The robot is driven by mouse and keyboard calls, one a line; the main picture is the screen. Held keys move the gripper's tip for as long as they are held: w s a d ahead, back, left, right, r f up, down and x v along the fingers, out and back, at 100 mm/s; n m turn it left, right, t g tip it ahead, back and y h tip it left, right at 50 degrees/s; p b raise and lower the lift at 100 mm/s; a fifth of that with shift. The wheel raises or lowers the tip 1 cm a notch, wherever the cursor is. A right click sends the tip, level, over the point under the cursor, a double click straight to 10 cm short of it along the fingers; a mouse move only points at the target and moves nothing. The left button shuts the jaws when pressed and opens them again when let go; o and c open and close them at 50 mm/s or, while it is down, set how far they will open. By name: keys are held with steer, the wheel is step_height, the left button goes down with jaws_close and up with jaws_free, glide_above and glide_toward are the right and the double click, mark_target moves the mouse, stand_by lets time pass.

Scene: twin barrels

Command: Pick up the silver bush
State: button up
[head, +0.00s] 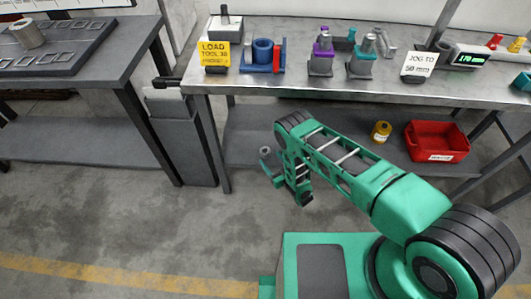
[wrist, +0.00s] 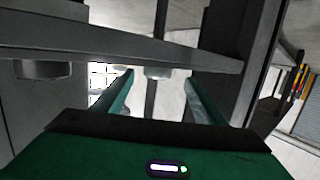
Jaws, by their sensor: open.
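A short silver-grey cylinder with a hollow top, which looks like the silver bush (head: 27,33), stands on the dark left table at the upper left of the head view. My gripper (head: 304,196) hangs low in front of the right-hand workbench, well to the right of the bush and apart from it. In the wrist view my gripper (wrist: 158,88) shows two green fingers spread apart with nothing held between them. I cannot make out the silver bush in the wrist view; grey table structure fills much of it.
The steel workbench (head: 300,84) holds a blue fixture (head: 262,56), purple (head: 321,62) and teal (head: 361,64) holders with silver parts, and signs. Its lower shelf carries a yellow can (head: 381,131) and red bin (head: 437,141). A dark cabinet (head: 182,135) stands between tables. Floor in front is clear.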

mark_target(268, 155)
steer(key=shift+d+x, duration=0.1)
steer(key=shift+x, duration=1.7)
steer(key=shift+d+x, duration=0.15)
steer(key=shift+x, duration=1.65)
steer(key=shift+f, duration=0.15)
steer(key=c, duration=1.3)
steer(key=shift+w, duration=0.1)
steer(key=shift+c, duration=0.5)
